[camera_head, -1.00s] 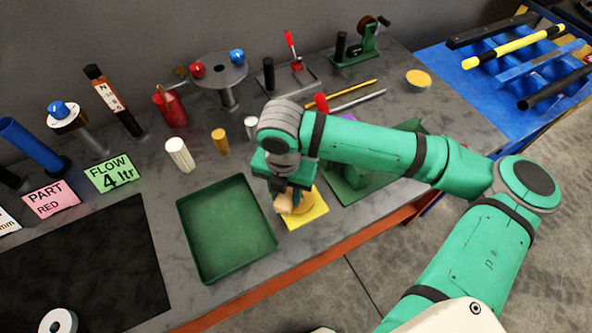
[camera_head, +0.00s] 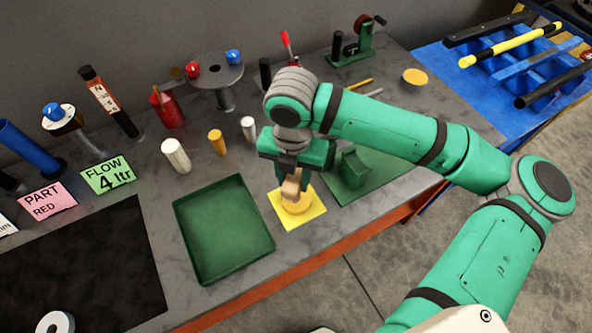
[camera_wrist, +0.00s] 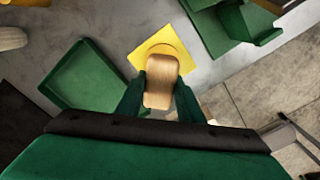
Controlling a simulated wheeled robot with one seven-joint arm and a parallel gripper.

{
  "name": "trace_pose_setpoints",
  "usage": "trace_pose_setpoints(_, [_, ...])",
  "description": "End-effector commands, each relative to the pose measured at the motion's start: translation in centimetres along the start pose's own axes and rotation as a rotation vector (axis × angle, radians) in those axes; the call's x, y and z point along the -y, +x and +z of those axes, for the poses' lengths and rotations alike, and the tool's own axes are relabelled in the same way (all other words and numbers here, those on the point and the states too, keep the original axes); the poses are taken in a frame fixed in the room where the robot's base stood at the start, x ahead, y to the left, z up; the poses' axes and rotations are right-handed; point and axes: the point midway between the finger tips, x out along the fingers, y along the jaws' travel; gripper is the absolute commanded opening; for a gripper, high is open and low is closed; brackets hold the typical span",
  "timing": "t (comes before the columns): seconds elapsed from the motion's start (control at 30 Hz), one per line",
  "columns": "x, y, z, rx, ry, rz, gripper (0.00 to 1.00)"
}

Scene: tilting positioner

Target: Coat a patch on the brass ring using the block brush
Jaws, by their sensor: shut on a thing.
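My gripper (camera_head: 292,183) is shut on the wooden block brush (camera_head: 290,190), a tan block with rounded corners. The brush also shows between the green fingers in the wrist view (camera_wrist: 161,82). Below it a round golden piece (camera_head: 298,205), which looks like the brass ring, lies on a yellow square (camera_head: 316,217). In the wrist view the brush hides much of the round piece on the yellow square (camera_wrist: 176,42). The brush is over the piece's far-left side in the head view. I cannot tell whether they touch. The brush's underside is hidden.
An empty green tray (camera_head: 222,272) lies left of the yellow square. A green mat (camera_head: 385,172) with a green angled block (camera_head: 354,168) lies to the right. Several posts and knobs stand behind. A black mat (camera_head: 80,270) covers the left front. The table's front edge is close.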

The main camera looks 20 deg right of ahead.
Motion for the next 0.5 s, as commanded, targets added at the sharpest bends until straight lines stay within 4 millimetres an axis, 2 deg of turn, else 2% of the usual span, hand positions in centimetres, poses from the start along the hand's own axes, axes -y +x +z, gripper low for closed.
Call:
trace_pose_setpoints(0.23, [-0.4, -2.2, -0.1, 0.000, -0.010, 0.001, 0.13])
trace_pose_setpoints(0.5, [-0.5, -2.8, -0.2, 0.000, -0.012, 0.001, 0.13])
